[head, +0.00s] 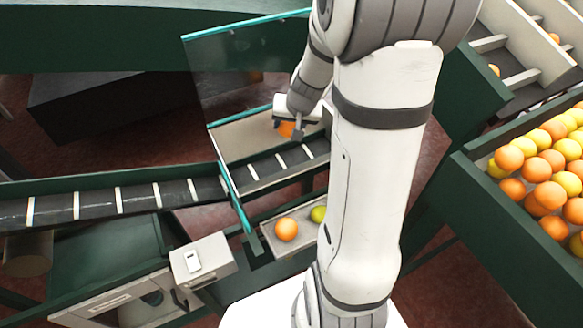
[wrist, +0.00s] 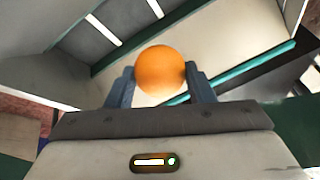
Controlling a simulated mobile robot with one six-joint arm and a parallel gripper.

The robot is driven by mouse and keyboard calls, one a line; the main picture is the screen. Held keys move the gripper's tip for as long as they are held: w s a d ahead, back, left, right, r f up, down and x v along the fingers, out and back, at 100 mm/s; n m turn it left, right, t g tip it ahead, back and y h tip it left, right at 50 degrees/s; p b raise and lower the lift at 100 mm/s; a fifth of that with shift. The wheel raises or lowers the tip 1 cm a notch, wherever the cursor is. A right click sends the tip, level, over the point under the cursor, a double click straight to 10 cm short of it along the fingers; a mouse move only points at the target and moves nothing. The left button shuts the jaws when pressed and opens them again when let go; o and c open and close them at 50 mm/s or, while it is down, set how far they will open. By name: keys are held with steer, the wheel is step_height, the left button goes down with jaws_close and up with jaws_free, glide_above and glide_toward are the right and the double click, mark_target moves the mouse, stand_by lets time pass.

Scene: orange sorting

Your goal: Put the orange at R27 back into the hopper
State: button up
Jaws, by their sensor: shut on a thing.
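My gripper (wrist: 160,88) is shut on an orange (wrist: 160,70), which sits between the two fingertips in the wrist view. In the head view the orange (head: 287,129) is partly covered by my gripper (head: 290,128). It is held above the conveyor section behind the clear panel, near a pale sloped surface. The hopper is probably the green bin (head: 480,165) at the right, filled with many oranges and yellow-green fruit; no label confirms this. I cannot read an R27 mark in either view.
A dark conveyor with white dividers (head: 118,199) runs from the left. A clear panel with teal edges (head: 236,195) stands beside my gripper. A grey box (head: 203,260) sits at the lower left.

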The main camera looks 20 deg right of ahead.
steer(key=shift+m, duration=0.3)
steer(key=f, duration=0.2)
steer(key=d+f+b, duration=0.1)
steer(key=f, duration=0.1)
steer(key=f+b, duration=0.1)
steer(key=shift+s+d+f, duration=0.15)
steer(key=shift+s+f, duration=0.2)
steer(key=shift+f, duration=0.05)
steer(key=shift+f+b, duration=1.15)
steer(key=shift+f, duration=1.1)
steer(key=shift+f, duration=0.2)
steer(key=o, duration=1)
steer(key=shift+r, duration=0.1)
